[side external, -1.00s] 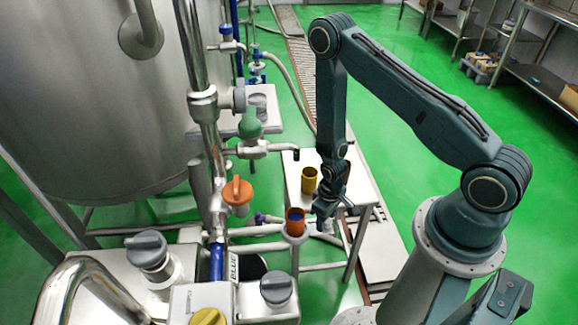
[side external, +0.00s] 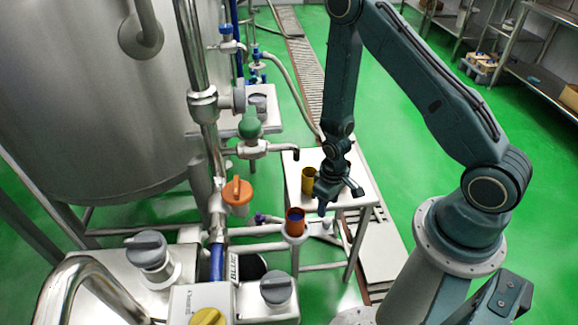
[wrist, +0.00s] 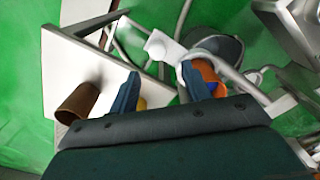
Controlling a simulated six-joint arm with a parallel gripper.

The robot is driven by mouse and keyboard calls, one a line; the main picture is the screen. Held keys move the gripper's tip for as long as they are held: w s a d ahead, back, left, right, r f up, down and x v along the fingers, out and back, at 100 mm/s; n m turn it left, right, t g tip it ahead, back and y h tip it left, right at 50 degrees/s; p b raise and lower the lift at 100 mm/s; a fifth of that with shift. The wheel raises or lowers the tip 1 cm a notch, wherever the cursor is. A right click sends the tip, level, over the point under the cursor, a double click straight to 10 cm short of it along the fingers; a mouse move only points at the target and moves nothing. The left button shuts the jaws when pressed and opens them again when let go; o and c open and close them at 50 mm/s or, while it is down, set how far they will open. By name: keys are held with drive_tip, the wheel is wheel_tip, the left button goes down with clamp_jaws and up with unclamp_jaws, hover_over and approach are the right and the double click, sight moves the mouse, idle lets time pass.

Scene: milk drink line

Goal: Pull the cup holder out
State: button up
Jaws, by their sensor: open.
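An orange cup (side external: 295,219) with blue inside sits in a pale round cup holder (side external: 294,238) at the pipe work, in the lower middle of the side view. A yellow cup (side external: 308,183) stands on the small white table (side external: 352,196). My gripper (side external: 340,203) is open and empty, just right of the orange cup and apart from it. In the wrist view my gripper (wrist: 160,84) shows two blue fingers. The right finger partly hides the orange cup (wrist: 207,72). The yellow cup (wrist: 76,102) looks brownish outside the left finger. The holder's attachment is unclear.
An orange-handled valve (side external: 237,192) and a green valve (side external: 249,128) stand left of the cups, with a steel tank (side external: 95,90) behind. Pipes run close under the holder. Green floor (side external: 410,130) is open to the right.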

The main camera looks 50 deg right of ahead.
wheel_tip(320, 180, up, 7)
idle(0.6)
drive_tip(key=shift+r, duration=0.1)
wheel_tip(320, 180, up, 20)
drive_tip(key=a+t, duration=0.2)
drive_tip(key=t, duration=0.1)
drive_tip(key=s+a+r+t, duration=0.2)
drive_tip(key=s+r, duration=1)
drive_tip(key=r, duration=0.1)
drive_tip(key=shift+s+a+r+t, duration=0.15)
drive_tip(key=shift+s+r+t, duration=0.15)
